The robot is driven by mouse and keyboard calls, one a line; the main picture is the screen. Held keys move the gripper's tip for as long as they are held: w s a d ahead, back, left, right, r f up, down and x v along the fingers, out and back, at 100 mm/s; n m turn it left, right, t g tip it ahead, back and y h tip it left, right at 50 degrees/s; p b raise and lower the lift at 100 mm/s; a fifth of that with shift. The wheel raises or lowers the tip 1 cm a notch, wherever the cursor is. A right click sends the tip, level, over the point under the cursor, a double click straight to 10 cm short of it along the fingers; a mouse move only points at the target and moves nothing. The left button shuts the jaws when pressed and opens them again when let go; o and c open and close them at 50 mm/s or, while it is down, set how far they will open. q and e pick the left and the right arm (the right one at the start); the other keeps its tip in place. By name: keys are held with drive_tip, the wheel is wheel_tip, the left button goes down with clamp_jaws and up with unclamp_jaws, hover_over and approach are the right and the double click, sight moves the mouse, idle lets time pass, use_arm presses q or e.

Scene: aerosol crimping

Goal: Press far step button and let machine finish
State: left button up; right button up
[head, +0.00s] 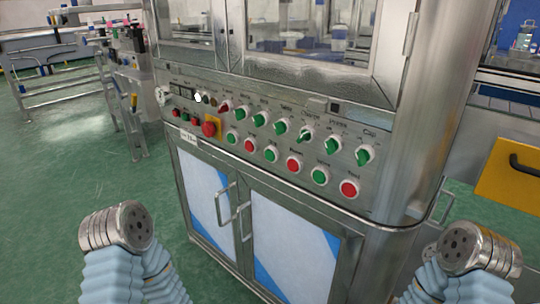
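The machine's sloped metal control panel (300,134) faces me. Its lower row has round green and red push buttons, from a green button (232,138) at the left to a green button (320,176) and a red button (349,189) at the right end. Above is a row of green rotary knobs (306,134). The labels are too small to read surely, so I cannot tell which button is the step button. My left arm (128,226) and my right arm (466,247) end in round metal flanges, apart from the panel. No gripper fingers show.
A red emergency stop (210,128) on a yellow plate is at the panel's left. Cabinet doors (262,226) with handles are below, and glazed windows (307,40) above. A yellow box (508,178) stands at the right.

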use_arm(q)
clamp_jaws()
idle(1.4)
